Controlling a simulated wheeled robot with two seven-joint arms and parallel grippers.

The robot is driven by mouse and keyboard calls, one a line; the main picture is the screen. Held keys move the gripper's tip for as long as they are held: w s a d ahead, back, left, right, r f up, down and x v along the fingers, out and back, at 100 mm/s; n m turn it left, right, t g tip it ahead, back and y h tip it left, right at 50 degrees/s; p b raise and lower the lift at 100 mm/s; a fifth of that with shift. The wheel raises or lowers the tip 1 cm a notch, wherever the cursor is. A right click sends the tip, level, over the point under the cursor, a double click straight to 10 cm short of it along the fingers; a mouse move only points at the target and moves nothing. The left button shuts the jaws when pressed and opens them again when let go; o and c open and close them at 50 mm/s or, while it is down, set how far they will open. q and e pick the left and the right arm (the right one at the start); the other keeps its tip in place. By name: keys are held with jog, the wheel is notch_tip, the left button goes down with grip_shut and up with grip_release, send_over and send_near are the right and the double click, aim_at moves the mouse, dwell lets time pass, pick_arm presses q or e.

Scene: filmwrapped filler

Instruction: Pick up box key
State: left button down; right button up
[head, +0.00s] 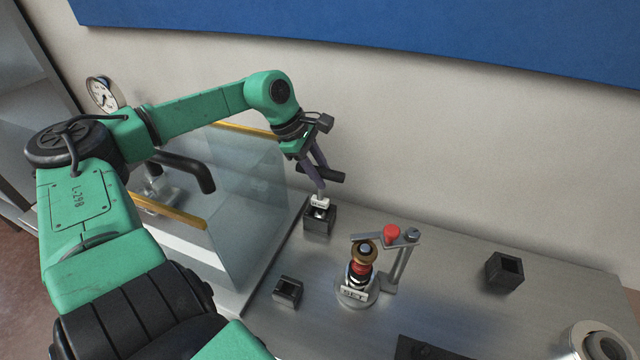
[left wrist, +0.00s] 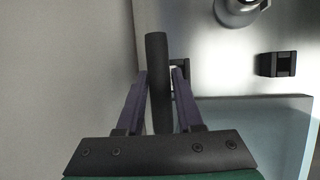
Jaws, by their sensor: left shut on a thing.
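The box key has a dark bar handle (head: 328,175) and a pale, white-tagged shaft (head: 319,202) below it. It stands roughly upright at a black square holder (head: 319,221) near the back wall. I cannot tell whether its lower end is still inside the holder or just above it. My left gripper (head: 321,183) reaches down from above and is shut on the handle. In the left wrist view the handle (left wrist: 158,75) runs lengthwise between the two purple fingers of the gripper (left wrist: 160,82). My right gripper is not in view.
A clear-walled enclosure (head: 245,200) with yellow edges stands left of the holder. A stand with a red knob (head: 391,232) and stacked rings (head: 361,268) is to the right. Black blocks sit at front (head: 287,290) and right (head: 505,271).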

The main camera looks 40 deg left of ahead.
pick_arm(q)
jog(key=shift+r, duration=0.3)
notch_tip(320, 180, up, 10)
jog(key=shift+a+f+b, duration=0.1)
jog(key=shift+b, duration=1.05)
notch_tip(320, 180, up, 10)
jog(key=shift+f, duration=0.15)
